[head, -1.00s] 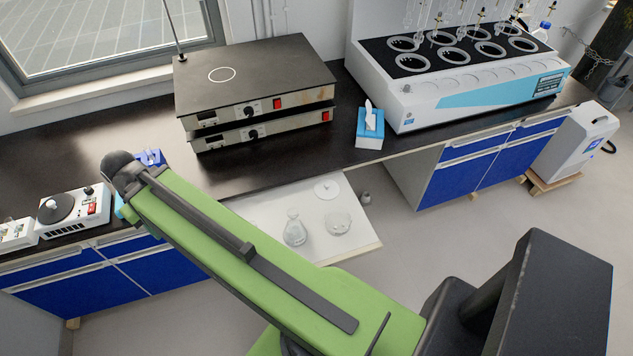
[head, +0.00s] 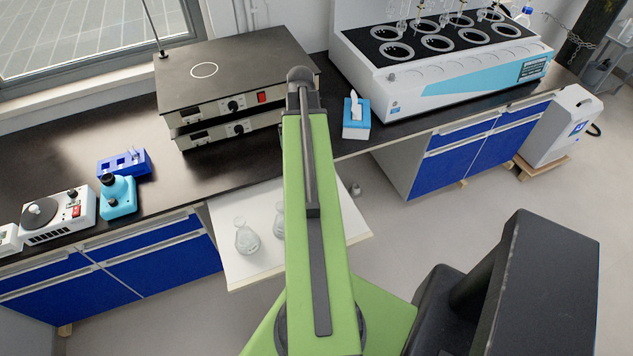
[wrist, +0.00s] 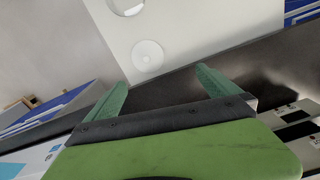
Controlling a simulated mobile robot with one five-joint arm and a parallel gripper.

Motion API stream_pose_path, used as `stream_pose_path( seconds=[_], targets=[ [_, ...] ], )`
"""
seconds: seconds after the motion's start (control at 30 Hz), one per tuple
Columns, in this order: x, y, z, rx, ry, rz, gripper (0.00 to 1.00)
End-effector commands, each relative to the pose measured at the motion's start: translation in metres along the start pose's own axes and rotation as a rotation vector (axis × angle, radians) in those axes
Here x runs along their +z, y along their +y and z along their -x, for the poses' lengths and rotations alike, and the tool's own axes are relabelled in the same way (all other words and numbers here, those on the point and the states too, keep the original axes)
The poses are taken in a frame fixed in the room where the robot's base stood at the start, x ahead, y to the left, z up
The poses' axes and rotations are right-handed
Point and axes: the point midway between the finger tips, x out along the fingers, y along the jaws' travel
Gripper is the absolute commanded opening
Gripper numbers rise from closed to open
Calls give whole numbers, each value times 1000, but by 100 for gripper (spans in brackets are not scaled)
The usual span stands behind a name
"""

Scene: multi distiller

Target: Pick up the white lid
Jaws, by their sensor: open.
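The white lid (wrist: 147,56) is a flat round disc with a small knob at its centre. In the wrist view it lies on the pale shelf (wrist: 215,30), near the shelf's edge, above and between my fingertips. My gripper (wrist: 161,83) is open and empty, its two green fingers apart. It does not touch the lid. In the head view my green arm hides the lid, and the gripper itself cannot be made out there. The shelf (head: 235,272) shows on both sides of the arm.
A glass flask (head: 246,238) and a partly hidden second glass piece (head: 279,220) stand on the shelf. Above are the dark bench (head: 60,165), stacked hotplates (head: 235,75), a tissue box (head: 356,120) and a large multi-position heater (head: 440,70).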

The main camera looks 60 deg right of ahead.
Motion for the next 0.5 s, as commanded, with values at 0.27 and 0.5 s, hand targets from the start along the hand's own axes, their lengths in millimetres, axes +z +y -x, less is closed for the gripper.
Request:
stream_pose_path(
  seconds=[0.27,0.5],
  targets=[
    [4,42,-2,0,0,-60,100],
    [4,42,-32,0,0,-60,100]
  ],
)
